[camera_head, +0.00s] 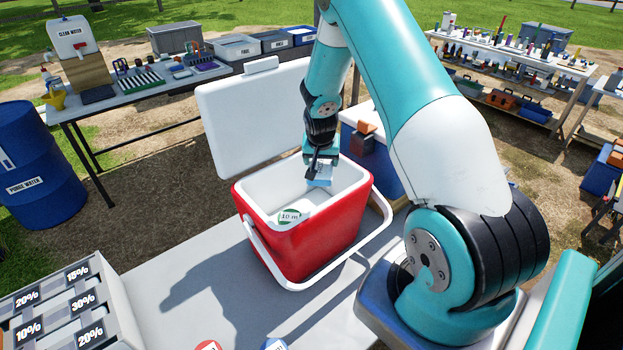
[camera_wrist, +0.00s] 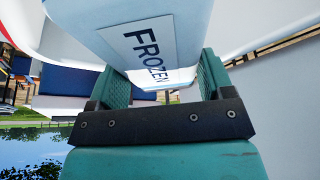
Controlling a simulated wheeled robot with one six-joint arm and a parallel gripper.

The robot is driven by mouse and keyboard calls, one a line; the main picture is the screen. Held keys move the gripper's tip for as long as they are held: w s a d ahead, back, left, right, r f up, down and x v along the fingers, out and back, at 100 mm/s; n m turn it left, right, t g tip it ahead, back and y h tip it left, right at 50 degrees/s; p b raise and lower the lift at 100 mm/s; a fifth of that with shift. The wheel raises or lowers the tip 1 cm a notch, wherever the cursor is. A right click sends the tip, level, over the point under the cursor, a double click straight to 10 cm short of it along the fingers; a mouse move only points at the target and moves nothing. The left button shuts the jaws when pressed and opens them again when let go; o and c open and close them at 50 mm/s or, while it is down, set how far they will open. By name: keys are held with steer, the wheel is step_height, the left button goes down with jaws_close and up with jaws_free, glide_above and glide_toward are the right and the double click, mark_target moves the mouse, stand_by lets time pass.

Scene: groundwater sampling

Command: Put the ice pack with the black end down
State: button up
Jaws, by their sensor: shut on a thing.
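My gripper (camera_head: 321,160) is above the open red cooler (camera_head: 318,238), at its far right part. It is shut on a pale blue-white ice pack (camera_head: 319,177), whose lower part is at about the height of the cooler's rim. In the wrist view the ice pack (camera_wrist: 165,30) fills the space between the two teal finger pads and bears a label reading "FROZEN". Its black end cannot be made out in either view. The rest of the cooler's floor is hidden.
The cooler's white lid (camera_head: 250,115) stands open behind it, and its white handle hangs at the front. A grey rack (camera_head: 70,305) with percent labels is at the lower left. A blue box (camera_head: 365,150) is close behind the cooler. The tabletop (camera_head: 190,290) left of the cooler is clear.

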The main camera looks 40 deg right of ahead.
steer(key=b, duration=0.2)
glide_above(319, 204)
steer(key=s+a, duration=0.1)
step_height(319, 204, down, 9)
steer(key=shift+a+f+b, duration=0.1)
steer(key=shift+f+b, duration=1.85)
steer(key=shift+f, duration=1.35)
steer(key=shift+f+b, duration=0.55)
steer(key=o, duration=1.2)
